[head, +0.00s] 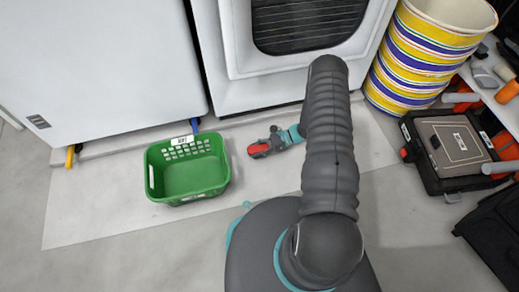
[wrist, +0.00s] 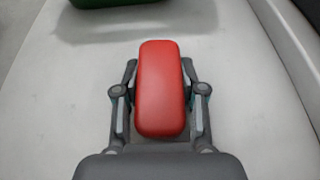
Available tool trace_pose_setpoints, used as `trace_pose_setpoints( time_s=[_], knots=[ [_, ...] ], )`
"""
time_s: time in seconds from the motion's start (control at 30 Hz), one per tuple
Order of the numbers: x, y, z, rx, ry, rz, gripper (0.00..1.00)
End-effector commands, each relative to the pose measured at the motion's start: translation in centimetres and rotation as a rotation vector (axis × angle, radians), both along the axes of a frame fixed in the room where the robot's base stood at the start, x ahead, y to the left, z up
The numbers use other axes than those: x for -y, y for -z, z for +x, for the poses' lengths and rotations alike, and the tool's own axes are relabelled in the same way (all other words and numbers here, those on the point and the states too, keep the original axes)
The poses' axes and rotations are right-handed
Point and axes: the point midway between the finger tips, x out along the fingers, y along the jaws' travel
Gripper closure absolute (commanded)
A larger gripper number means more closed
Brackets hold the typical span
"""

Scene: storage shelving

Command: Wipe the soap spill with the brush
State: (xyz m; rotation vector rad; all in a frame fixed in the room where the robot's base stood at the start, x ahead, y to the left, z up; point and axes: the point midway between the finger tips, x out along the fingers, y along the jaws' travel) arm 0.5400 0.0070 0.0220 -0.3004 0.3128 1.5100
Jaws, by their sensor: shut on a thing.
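My gripper (wrist: 160,95) is shut on the red brush (wrist: 160,88), whose smooth red top lies between the two fingers in the wrist view. In the head view the brush (head: 259,149) shows as a small red shape at the end of my gripper (head: 270,145), low over or on the floor in front of the white appliance. I cannot tell whether the brush touches the floor. Its underside is hidden. I cannot make out a soap spill in either view.
An empty green basket (head: 190,180) stands on the pale floor strip (head: 90,215) left of my gripper. White appliances (head: 95,65) line the back. A striped bin (head: 415,65) and a black case (head: 450,150) stand at the right. Floor between basket and brush is clear.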

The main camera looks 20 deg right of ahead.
Motion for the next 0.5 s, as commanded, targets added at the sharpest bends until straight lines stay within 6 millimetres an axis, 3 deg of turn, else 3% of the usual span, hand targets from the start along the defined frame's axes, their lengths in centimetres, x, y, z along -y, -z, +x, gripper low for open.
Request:
trace_pose_setpoints(
  time_s=[0.23, 0.5],
  knots=[
    [0.0, -0.2, -0.1, -0.002, 0.000, -0.003, 1.00],
    [0.0, -2.5, 0.0, 0.000, 0.000, -0.002, 1.00]
  ],
)
